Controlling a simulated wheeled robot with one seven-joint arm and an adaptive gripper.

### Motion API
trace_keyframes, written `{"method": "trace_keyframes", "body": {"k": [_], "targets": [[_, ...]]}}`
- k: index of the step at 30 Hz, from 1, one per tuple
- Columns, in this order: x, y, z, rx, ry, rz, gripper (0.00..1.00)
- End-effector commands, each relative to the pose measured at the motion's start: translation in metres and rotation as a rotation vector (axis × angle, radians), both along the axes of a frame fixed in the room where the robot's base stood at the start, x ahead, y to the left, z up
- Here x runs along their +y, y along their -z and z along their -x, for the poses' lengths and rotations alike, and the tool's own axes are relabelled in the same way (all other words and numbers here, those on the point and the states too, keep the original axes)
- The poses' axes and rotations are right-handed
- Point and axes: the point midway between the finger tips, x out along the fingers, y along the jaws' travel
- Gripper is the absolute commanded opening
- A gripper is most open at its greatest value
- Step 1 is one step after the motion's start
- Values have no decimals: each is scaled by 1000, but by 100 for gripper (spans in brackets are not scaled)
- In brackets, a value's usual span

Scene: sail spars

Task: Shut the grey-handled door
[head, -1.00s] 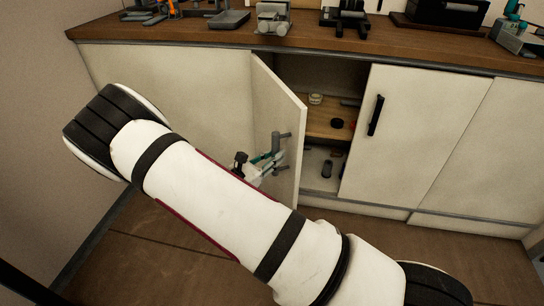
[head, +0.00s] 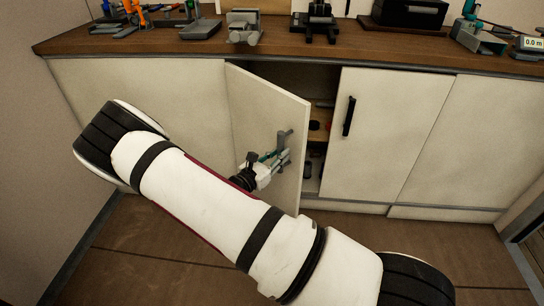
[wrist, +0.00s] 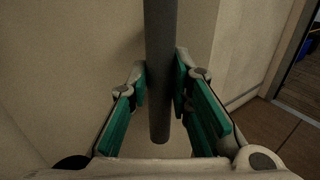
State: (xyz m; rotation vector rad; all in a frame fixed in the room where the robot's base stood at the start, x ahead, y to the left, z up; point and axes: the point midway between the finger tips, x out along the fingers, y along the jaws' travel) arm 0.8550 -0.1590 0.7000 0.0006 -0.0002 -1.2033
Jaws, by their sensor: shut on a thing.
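The grey-handled door (head: 262,110) is a cream cabinet door, standing ajar with a dark gap at its right edge. Its grey bar handle (head: 282,150) shows in the head view, and as a grey rod (wrist: 161,70) down the middle of the wrist view. My gripper (head: 272,162) is at the handle, with its green-padded fingers (wrist: 163,90) on either side of the rod and shut on it. The lower end of the rod sticks out between the fingers. My white arm hides the lower part of the door.
Shelves with small items (head: 318,127) show inside the open cabinet. A shut door with a black handle (head: 348,116) stands to the right. The brown worktop (head: 270,52) above carries tools and devices. The brown floor in front looks clear.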

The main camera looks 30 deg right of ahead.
Motion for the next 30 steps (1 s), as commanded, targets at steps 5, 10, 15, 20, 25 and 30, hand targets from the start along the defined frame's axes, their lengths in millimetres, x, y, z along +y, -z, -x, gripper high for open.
{"method": "trace_keyframes", "body": {"k": [5,10,15,20,25,30], "targets": [[-4,1,3,3,7,1,0],[-5,1,4,3,9,1,0],[-15,0,3,2,11,3,0],[-31,0,-1,3,10,1,0],[-48,0,-4,2,9,2,0],[-64,0,-8,2,8,1,0]]}}
